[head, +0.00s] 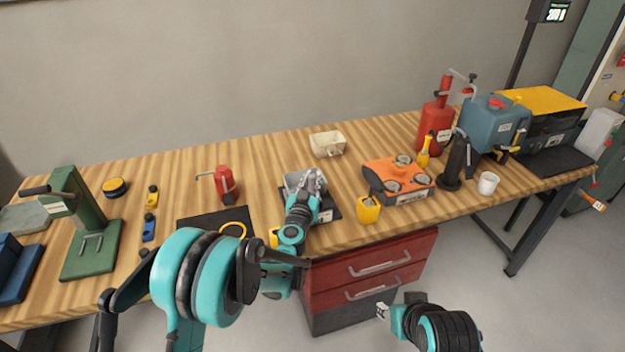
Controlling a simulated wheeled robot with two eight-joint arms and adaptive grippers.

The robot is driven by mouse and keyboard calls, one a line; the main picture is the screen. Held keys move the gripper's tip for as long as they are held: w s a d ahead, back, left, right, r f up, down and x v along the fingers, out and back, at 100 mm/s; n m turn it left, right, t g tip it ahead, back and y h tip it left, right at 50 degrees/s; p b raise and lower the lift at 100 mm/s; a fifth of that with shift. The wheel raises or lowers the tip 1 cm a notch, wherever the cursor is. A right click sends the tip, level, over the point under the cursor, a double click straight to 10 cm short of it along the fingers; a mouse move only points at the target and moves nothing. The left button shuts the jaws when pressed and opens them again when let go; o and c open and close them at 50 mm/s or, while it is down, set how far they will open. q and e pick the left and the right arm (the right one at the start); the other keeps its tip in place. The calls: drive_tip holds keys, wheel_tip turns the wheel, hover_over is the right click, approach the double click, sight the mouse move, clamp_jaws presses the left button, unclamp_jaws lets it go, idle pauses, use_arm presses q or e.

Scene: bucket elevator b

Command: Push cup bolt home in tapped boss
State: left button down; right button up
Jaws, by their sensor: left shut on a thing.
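A grey open cup (294,181) sits on a dark base plate (332,212) near the middle of the bench. My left gripper (316,178) is over the cup's right side, pointing away from me. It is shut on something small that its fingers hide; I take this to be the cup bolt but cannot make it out. The tapped boss is not distinguishable behind the gripper and arm. My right gripper (382,310) is low in front of the red drawers, away from the bench top. Its fingers are too small to tell open or shut.
A cream cup-like part (327,144) lies behind the grey cup. An orange box with dials (398,180) and a yellow holder (368,209) stand to the right. A red oil can (225,184) and dark mat (197,222) are left. Bare wood lies between them.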

sight(312, 191)
use_arm(q)
drive_tip(key=shift+f+b, duration=1.75)
drive_tip(key=shift+f, duration=0.05)
drive_tip(key=c, duration=1.4)
unclamp_jaws()
drive_tip(key=shift+o, duration=0.2)
drive_tip(key=v, duration=1.2)
drive_tip(key=shift+r, duration=0.1)
